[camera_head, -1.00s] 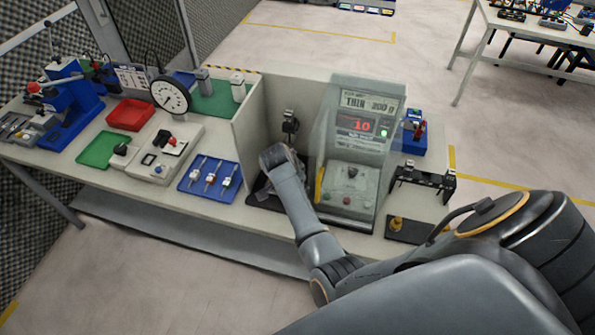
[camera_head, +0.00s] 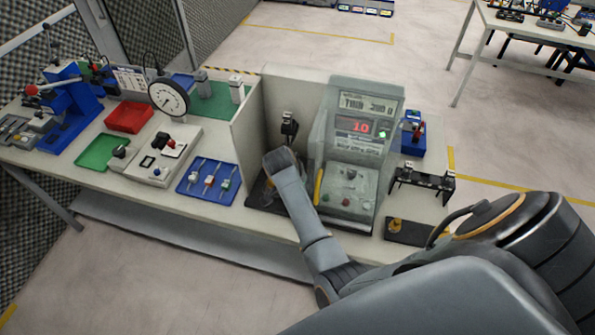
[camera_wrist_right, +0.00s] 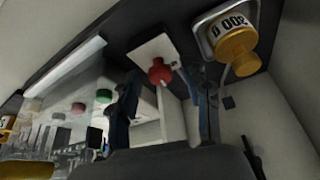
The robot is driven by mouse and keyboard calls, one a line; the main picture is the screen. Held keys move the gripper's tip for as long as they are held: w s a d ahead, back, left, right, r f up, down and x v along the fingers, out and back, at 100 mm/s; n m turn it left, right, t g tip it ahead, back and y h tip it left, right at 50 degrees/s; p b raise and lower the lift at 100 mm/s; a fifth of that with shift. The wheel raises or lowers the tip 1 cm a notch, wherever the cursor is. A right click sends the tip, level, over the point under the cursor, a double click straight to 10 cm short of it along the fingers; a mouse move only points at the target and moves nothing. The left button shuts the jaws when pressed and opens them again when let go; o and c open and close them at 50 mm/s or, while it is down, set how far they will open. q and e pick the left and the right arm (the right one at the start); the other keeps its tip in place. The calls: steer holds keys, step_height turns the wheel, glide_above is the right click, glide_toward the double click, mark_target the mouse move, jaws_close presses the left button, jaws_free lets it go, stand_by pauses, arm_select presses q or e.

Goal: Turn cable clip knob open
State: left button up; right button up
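A red round knob (camera_wrist_right: 160,72) on a pale plate shows in the right wrist view, ahead of my right gripper (camera_wrist_right: 167,84). The gripper's two dark fingers stand apart on either side of the knob in the picture. Whether they touch it I cannot tell; nothing is visibly clamped. In the head view my right arm reaches into the walled bay, and its wrist hides the gripper and the knob. A small black and silver clamp (camera_head: 288,124) stands upright behind the wrist. My left gripper is not in view.
A grey tester (camera_head: 352,150) with a red display stands right of my wrist. A pale partition (camera_head: 250,122) is close on the left. A blue tray (camera_head: 209,183) lies left of the partition.

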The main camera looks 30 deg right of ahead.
step_height(320, 180, up, 10)
stand_by(0.6)
